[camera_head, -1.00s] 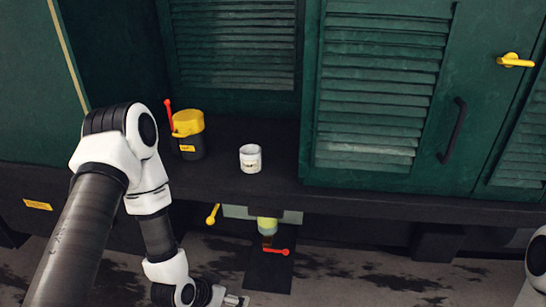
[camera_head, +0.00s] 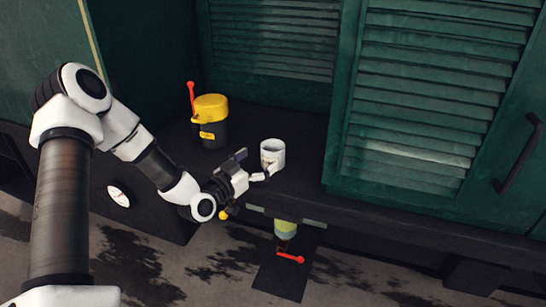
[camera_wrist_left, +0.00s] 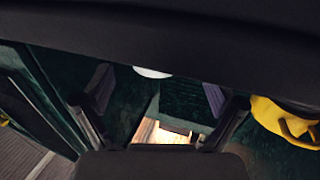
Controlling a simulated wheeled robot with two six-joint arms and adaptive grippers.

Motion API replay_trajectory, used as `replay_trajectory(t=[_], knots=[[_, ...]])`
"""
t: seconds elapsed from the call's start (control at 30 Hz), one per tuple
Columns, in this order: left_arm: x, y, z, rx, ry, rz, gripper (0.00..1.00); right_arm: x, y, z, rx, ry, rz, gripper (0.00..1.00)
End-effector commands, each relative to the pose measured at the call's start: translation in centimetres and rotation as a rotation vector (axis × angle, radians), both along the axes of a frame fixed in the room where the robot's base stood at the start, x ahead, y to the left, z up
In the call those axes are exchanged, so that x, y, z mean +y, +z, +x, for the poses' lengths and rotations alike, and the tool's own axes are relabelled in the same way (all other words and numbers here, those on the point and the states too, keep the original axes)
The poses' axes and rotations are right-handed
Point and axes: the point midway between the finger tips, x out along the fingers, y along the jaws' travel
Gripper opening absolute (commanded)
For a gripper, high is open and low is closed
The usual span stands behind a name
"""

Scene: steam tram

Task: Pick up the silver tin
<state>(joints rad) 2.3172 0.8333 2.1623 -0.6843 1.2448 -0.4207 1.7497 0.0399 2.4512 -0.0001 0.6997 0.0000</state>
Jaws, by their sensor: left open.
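The silver tin (camera_head: 272,152) stands upright on the dark ledge, pale and cylindrical, with its lower front partly hidden by a finger of my left gripper. My left gripper (camera_head: 255,166) is open at the tin's lower left, with one finger at its front; I cannot tell if they touch. In the left wrist view the open fingers (camera_wrist_left: 158,98) show on both sides, and a white rounded edge, likely the tin (camera_wrist_left: 152,72), peeks out under a dark part at the top. My right gripper is out of view.
A black and yellow canister (camera_head: 211,118) with a red lever (camera_head: 191,95) stands left of the tin. A green louvred door (camera_head: 420,120) rises close on the right. Below the ledge hang a green-yellow jar (camera_head: 285,229) and a red lever (camera_head: 290,259).

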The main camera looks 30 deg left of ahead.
Motion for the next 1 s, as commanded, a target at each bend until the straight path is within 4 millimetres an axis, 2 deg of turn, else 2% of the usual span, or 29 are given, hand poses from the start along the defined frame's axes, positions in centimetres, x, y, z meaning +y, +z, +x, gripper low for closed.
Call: replay_trajectory(t=[0.23,0.47,0.53,0.67,0.7,1.0], knots=[[-0.6,-0.3,4.0,0.001,-0.003,0.006,0.95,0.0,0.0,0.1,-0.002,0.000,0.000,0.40],[-0.6,-0.3,4.5,0.002,0.000,0.000,0.95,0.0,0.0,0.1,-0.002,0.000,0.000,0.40],[-0.6,-0.3,4.5,0.002,0.000,0.000,0.77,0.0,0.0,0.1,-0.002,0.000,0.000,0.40],[-0.6,-0.3,4.4,0.002,0.000,0.000,0.31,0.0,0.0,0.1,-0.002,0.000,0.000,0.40],[-0.6,-0.3,4.4,0.002,-0.001,0.000,0.28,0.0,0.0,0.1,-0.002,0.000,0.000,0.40],[-0.6,-0.3,4.4,0.003,-0.001,0.000,0.28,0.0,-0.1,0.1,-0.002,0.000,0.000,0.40]])
